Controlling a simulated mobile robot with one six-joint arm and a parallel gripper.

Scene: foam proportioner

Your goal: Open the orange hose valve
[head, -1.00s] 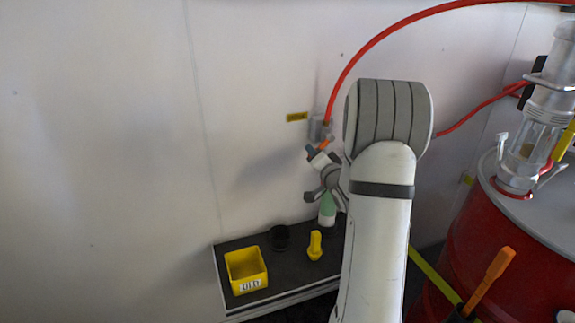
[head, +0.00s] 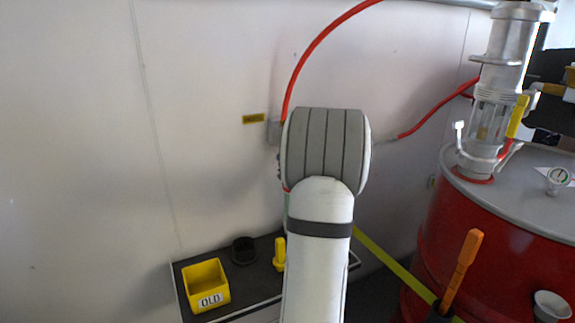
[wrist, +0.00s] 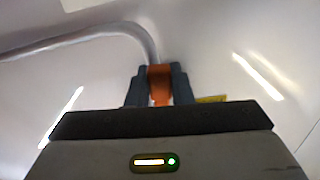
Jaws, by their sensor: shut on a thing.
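The orange hose valve handle (wrist: 160,93) shows in the wrist view, between the two dark fingers of my gripper (wrist: 161,73). The fingers are shut on it, one on each side. A hose (wrist: 95,36) curves in from the left and comes down to just above the handle. In the head view, my arm hides the gripper and the orange handle. The grey wall fitting (head: 273,131) at the lower end of the red hose (head: 307,57) shows just left of my arm. How far the handle is turned cannot be told.
A yellow bin marked OLD (head: 206,286), a black cup (head: 243,250) and a yellow object (head: 279,254) stand on a low shelf. A red drum (head: 470,240) with a clear-sided cylinder on top stands at the right. The left wall is clear.

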